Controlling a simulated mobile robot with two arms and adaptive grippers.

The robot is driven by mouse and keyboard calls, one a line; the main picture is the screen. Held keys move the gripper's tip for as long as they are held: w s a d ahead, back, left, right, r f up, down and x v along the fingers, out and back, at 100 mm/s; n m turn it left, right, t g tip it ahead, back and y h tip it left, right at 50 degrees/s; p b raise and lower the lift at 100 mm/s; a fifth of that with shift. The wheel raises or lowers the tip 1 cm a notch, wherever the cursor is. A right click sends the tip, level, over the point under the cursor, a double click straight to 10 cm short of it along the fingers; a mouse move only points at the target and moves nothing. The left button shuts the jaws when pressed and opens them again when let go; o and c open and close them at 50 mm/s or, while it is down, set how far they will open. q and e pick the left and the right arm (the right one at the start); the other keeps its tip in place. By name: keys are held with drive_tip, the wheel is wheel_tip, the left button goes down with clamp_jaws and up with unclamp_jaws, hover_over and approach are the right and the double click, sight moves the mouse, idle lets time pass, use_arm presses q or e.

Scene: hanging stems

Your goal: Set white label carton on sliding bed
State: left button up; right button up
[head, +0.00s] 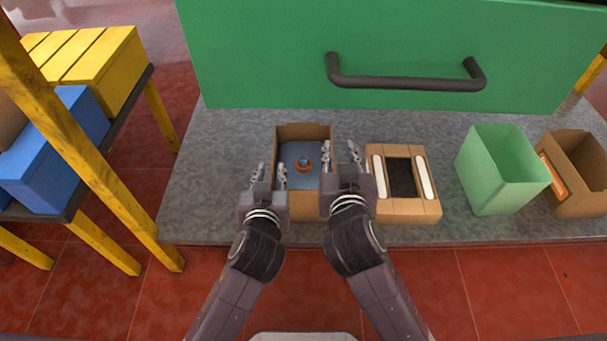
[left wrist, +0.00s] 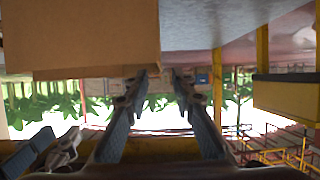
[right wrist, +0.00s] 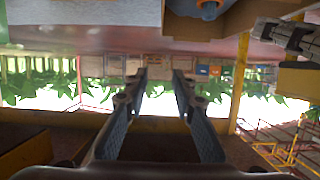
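An open brown carton (head: 303,130) with a blue-grey inside and an orange ring-like piece stands on the grey metal surface (head: 220,140). To its right lies a carton with two white strips (head: 425,178) along its sides and a dark opening. My left gripper (head: 270,174) is open and empty at the open carton's left side; cardboard (left wrist: 90,35) fills the upper left of its wrist view. My right gripper (head: 341,153) is open and empty by that carton's right side, left of the white-strip carton. I cannot tell whether the fingers straddle the walls. I cannot tell which part is the sliding bed.
A green panel with a dark handle (head: 405,82) stands behind the surface. A light green bin (head: 490,180) and a brown box with an orange label (head: 553,175) stand at the right. A yellow-framed rack with a blue crate (head: 40,165) is at the left.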

sight(273, 162)
drive_tip(key=shift+f, duration=0.15)
